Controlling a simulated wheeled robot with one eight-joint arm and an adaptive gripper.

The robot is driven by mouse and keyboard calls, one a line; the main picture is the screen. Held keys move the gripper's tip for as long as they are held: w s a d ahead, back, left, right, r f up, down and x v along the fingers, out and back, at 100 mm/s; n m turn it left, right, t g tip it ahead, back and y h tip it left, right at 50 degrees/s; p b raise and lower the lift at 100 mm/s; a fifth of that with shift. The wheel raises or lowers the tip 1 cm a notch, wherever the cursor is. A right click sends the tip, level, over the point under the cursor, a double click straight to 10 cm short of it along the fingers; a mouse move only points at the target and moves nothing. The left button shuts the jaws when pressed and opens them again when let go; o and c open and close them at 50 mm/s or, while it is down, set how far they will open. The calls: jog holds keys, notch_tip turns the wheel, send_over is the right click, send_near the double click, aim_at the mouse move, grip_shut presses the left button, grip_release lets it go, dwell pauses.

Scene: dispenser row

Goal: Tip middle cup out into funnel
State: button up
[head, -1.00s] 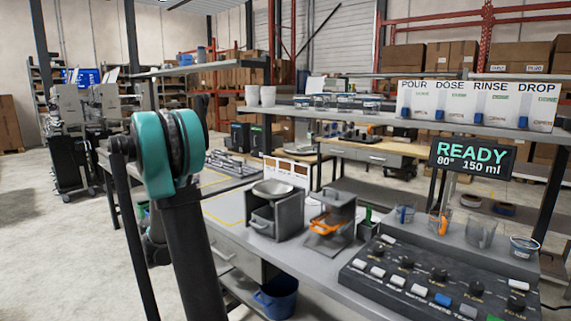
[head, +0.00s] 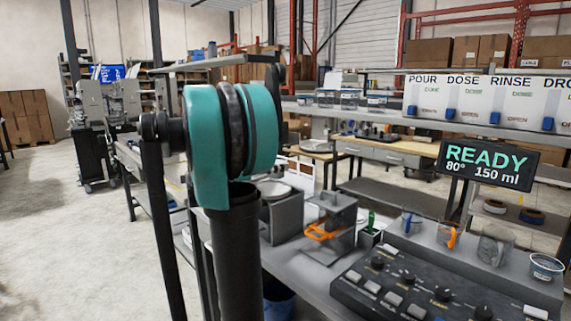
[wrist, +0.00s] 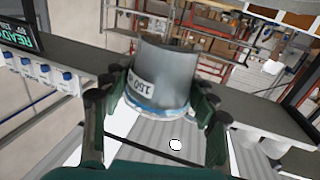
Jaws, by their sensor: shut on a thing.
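My gripper (wrist: 160,108) is shut around a grey cup (wrist: 165,75) with a white "150" label and a blue-and-white band. The label reads upside down in the wrist view, as does the READY display there. The cup's contents do not show. My gripper and this cup are hidden in the head view, where only my arm shows. A round, pale, shallow bowl (head: 274,189) sits on a grey stand on the bench, partly behind my arm. It may be the funnel, but I cannot tell for sure.
Several cups stand on the bench ledge, including a blue-handled one (head: 411,223), an orange-handled one (head: 448,236) and a clear one (head: 496,246). A black control panel (head: 400,290) is in front of them. The READY display (head: 488,166) stands behind. Dispensers (head: 480,100) line the shelf.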

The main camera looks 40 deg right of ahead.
jog(key=shift+s+d+r+g, duration=0.2)
jog(key=shift+s+g, duration=0.1)
jog(key=shift+s, duration=0.1)
jog(key=n, duration=0.4)
jog(key=f+n, duration=0.1)
jog(key=shift+w+d+f+n, duration=0.1)
jog(key=shift+w+n, duration=0.25)
jog(key=shift+n, duration=0.05)
jog(key=n, duration=0.1)
jog(key=w+n, duration=0.1)
jog(key=n, duration=0.1)
jog(key=shift+f+n, duration=0.2)
jog(key=shift+n, duration=0.1)
jog(key=n, duration=0.1)
jog(key=w+n, duration=0.1)
jog(key=shift+d+f+n, duration=0.15)
jog(key=shift+n, duration=0.15)
jog(key=w+n, duration=0.1)
jog(key=n, duration=0.2)
jog(key=w+n, duration=0.1)
jog(key=n, duration=0.2)
jog(key=w+n, duration=0.1)
jog(key=n, duration=0.1)
jog(key=shift+d+f+n, duration=0.3)
jog(key=shift+n, duration=0.1)
jog(key=shift+w, duration=0.1)
